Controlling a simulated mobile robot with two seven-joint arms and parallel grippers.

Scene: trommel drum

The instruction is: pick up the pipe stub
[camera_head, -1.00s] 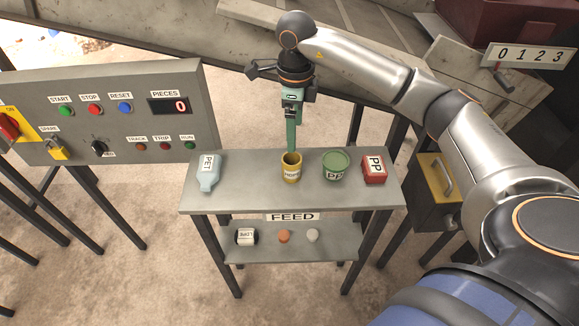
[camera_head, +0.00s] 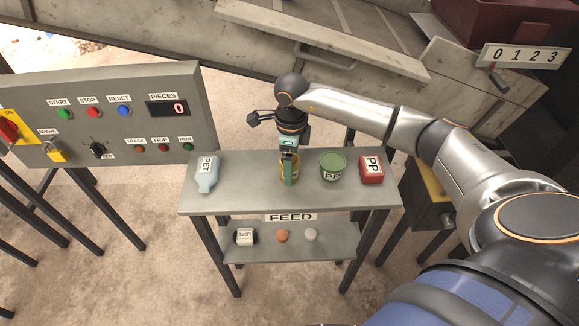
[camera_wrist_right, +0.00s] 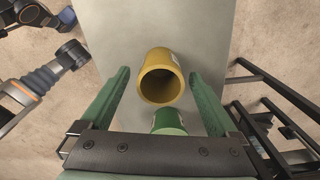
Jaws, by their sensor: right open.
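The pipe stub is a short yellow tube, standing on the feed table; it shows in the head view (camera_head: 296,175) and, with its open end facing up, in the right wrist view (camera_wrist_right: 160,77). My right gripper (camera_head: 289,172) points down over it. In the head view one finger hides part of the stub. In the right wrist view my right gripper's green fingers (camera_wrist_right: 160,73) are apart, one on each side of the stub, with gaps visible on both sides.
The green cup is close to the stub. A control panel (camera_head: 110,115) stands left. Smaller items lie on the lower shelf.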

